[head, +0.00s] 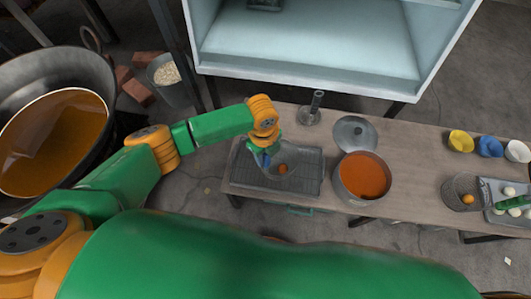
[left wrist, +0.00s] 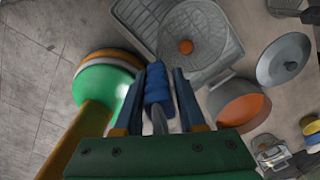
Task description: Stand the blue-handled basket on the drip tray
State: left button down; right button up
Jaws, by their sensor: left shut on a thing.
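My left gripper (head: 263,157) is shut on the blue handle (left wrist: 158,84) of a grey mesh basket (head: 298,177). In the left wrist view the handle lies between the two fingers, and the basket (left wrist: 205,35) extends beyond them with a round orange item (left wrist: 185,47) inside. The drip tray (head: 244,176) is a dark grey rectangular tray at the left end of the table. The basket overlaps the tray in both views, and I cannot tell whether it touches it. My right gripper is not in view.
A pot of orange liquid (head: 364,177) stands right of the tray, with a grey lid (head: 355,133) behind it. Another mesh basket (head: 458,187) stands farther right, near several coloured bowls (head: 489,147). A large pan of orange liquid (head: 50,140) is at the far left.

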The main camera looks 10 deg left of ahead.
pick_arm(q)
jog(key=shift+f, duration=0.15)
jog(key=shift+c, duration=2.1)
grip_release()
notch_tip(320, 180, up, 7)
jog(key=shift+s+r+p, duration=0.1)
jog(key=shift+s+p, duration=0.05)
jog(key=shift+p, duration=0.9)
